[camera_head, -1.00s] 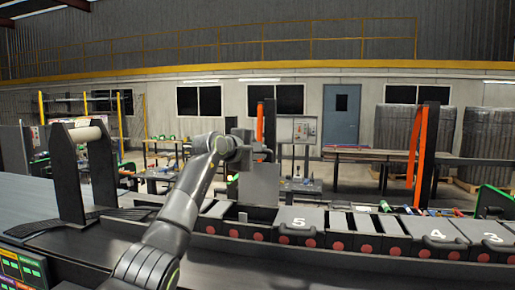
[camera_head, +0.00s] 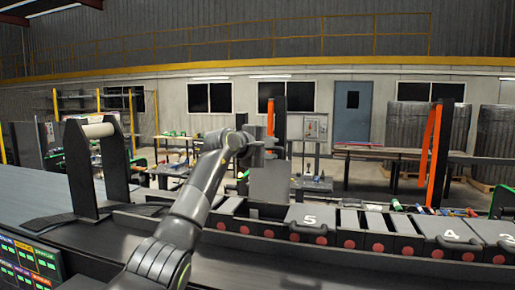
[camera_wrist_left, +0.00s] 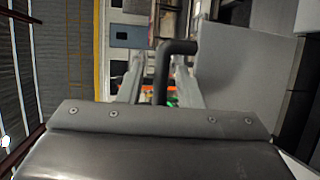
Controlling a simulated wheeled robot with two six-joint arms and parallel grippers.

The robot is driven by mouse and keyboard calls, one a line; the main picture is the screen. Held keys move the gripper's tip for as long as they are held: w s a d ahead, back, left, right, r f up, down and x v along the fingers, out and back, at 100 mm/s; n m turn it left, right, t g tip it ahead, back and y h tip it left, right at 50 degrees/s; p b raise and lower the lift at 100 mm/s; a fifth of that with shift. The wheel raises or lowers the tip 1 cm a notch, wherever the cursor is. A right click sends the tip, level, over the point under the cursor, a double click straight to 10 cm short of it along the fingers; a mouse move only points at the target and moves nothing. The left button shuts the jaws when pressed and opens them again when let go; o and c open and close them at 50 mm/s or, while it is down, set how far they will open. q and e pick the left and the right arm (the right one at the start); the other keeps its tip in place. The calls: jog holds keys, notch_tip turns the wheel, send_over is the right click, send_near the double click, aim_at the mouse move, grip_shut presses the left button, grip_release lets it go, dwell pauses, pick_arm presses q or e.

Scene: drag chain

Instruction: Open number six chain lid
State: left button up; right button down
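A grey lid (camera_head: 270,182) stands roughly upright on the chain, just left of the lid marked 5 (camera_head: 308,217). No number shows on its visible face. My left gripper (camera_head: 268,146) is at its upper edge. In the left wrist view the lid's plate (camera_wrist_left: 245,70) is at the right. Its black bar handle (camera_wrist_left: 163,72) passes between the fingers of my left gripper (camera_wrist_left: 160,82). The fingers look apart, with gaps beside the bar. My right gripper is not in view.
The drag chain (camera_head: 375,243) runs across, with lids marked 4 (camera_head: 448,233) and 3 further right. A black stand with a roller (camera_head: 98,130) rises at the left. A screen (camera_head: 30,262) is at lower left.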

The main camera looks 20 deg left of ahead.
pick_arm(q)
jog(key=b+v, duration=0.9)
jog(key=v, duration=0.8)
jog(key=shift+s, duration=0.1)
jog(key=shift+a, duration=0.1)
